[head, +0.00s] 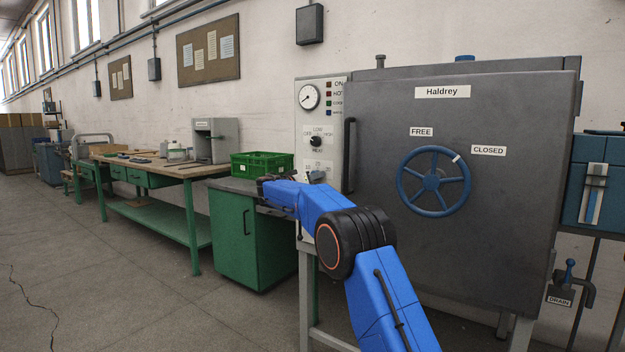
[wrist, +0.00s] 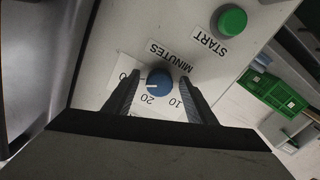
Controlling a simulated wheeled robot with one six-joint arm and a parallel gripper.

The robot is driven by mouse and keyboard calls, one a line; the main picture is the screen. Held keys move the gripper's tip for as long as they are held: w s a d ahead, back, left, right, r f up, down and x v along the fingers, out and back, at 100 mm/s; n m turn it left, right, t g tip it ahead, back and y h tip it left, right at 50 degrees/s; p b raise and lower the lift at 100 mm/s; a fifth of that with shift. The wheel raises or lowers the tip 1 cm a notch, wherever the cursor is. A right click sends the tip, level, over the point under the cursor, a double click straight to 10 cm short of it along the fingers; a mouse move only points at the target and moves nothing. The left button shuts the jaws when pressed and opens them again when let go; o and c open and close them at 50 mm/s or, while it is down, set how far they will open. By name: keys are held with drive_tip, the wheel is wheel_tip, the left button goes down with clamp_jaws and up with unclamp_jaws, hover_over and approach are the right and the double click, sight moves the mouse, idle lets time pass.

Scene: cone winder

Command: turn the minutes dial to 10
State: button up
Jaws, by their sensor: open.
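The minutes dial (wrist: 161,80) is a small blue round knob on the pale panel in the wrist view. A white mark on it points left, toward a partly hidden label ending in 0. The labels 20 (wrist: 148,99) and 10 (wrist: 176,102) appear upside down below the dial, 10 to the right. My gripper (wrist: 158,86) is open, with one finger on each side of the dial; whether they touch it I cannot tell.
A green START button (wrist: 232,19) sits on the same panel. The grey Haldrey door (head: 400,110) with its blue handwheel (head: 432,182) stands right of the panel. A green crate (head: 262,164) rests on the cabinet to the left.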

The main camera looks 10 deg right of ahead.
drive_tip(key=c, duration=1.1)
drive_tip(key=shift+o, duration=0.3)
drive_tip(key=shift+n, duration=0.4)
drive_tip(key=n, duration=2.3)
drive_tip(key=shift+r, duration=0.2)
